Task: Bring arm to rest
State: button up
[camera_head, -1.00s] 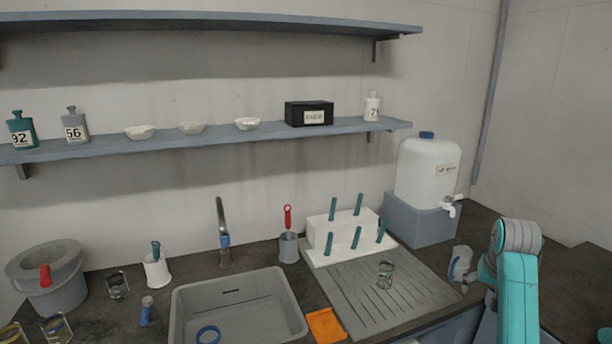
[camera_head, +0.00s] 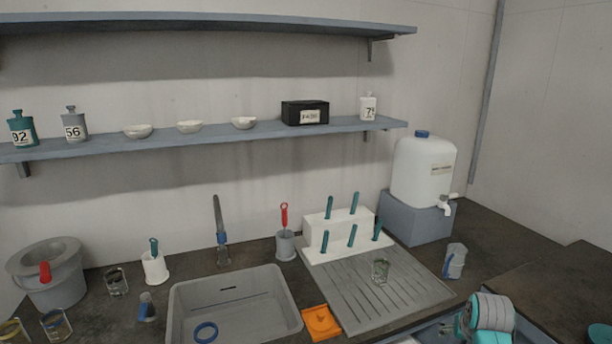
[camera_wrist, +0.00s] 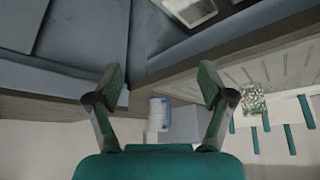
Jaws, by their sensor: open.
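My teal and grey arm (camera_head: 490,314) shows low at the bottom right of the head view, in front of the counter's edge. In the wrist view my gripper (camera_wrist: 159,82) has its two dark green fingers spread wide with nothing between the tips. A pale jug with a blue handle (camera_head: 455,261) stands upright on the counter to the right of the drainboard, apart from my arm. A pale vessel, probably this jug (camera_wrist: 157,114), shows beyond the fingers in the wrist view. The fingertips cannot be made out in the head view.
The sink (camera_head: 180,318) and ribbed drainboard (camera_head: 410,306) lie left of my arm, with a glass beaker (camera_head: 380,271) on the drainboard. A white tank (camera_head: 421,170) stands on a grey block behind. Another dark worktop (camera_head: 560,285) is at right. Cabinet fronts (camera_wrist: 85,45) show close in the wrist view.

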jog(key=s+a+f+n+t, duration=0.1)
jog(key=s+a+f, duration=0.3)
jog(key=s+f, duration=0.25)
jog(key=s+a+f+t, duration=0.1)
jog(key=s+a+f, duration=0.35)
jog(key=f, duration=0.35)
jog(key=s+a+f+n+t, duration=0.1)
jog(key=s+a+f, duration=0.15)
jog(key=s, duration=0.55)
jog(key=s+a+f+t, duration=0.1)
jog(key=s+a, duration=0.3)
jog(key=s, duration=0.3)
jog(key=s+a+r+n+t+y, duration=0.1)
jog(key=s+a+r, duration=0.15)
jog(key=s, duration=0.55)
jog(key=s+a+r+t, duration=0.2)
jog(key=s+r, duration=0.1)
jog(key=s, duration=0.5)
jog(key=s+a+r+n+t+y, duration=0.1)
jog(key=s+r+t, duration=0.1)
jog(key=s+r, duration=1)
jog(key=shift+s+a+r, duration=0.25)
jog(key=shift+a+r, duration=0.15)
jog(key=shift+r, duration=0.4)
